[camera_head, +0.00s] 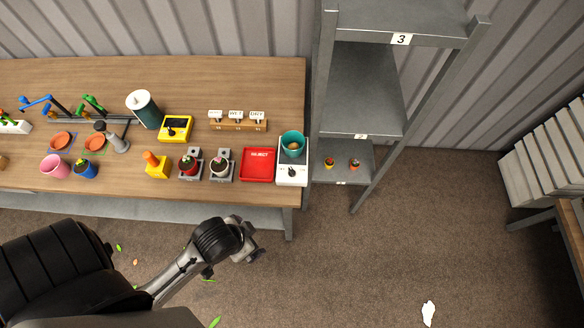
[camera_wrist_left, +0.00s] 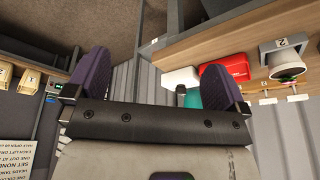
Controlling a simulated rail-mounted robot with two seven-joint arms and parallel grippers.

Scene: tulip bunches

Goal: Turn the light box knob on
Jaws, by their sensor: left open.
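A white box (camera_head: 292,176) with a black knob (camera_head: 291,172) on its top stands at the right end of the workbench. A teal pot (camera_head: 292,144) with something brown in it is at the back of this box. A yellow box (camera_head: 175,129) with a black dial also stands on the bench; I cannot tell which is called the light box. My left gripper (camera_head: 252,252) is in front of the bench, apart from both boxes. In the left wrist view its purple fingers (camera_wrist_left: 155,80) are spread and empty. My right gripper is out of view.
A red tray (camera_head: 258,164) lies directly left of the white box, with potted cacti on grey stands (camera_head: 220,170) further left. A grey shelf rack (camera_head: 365,90) stands close at the right. The floor (camera_head: 370,260) in front is mostly clear.

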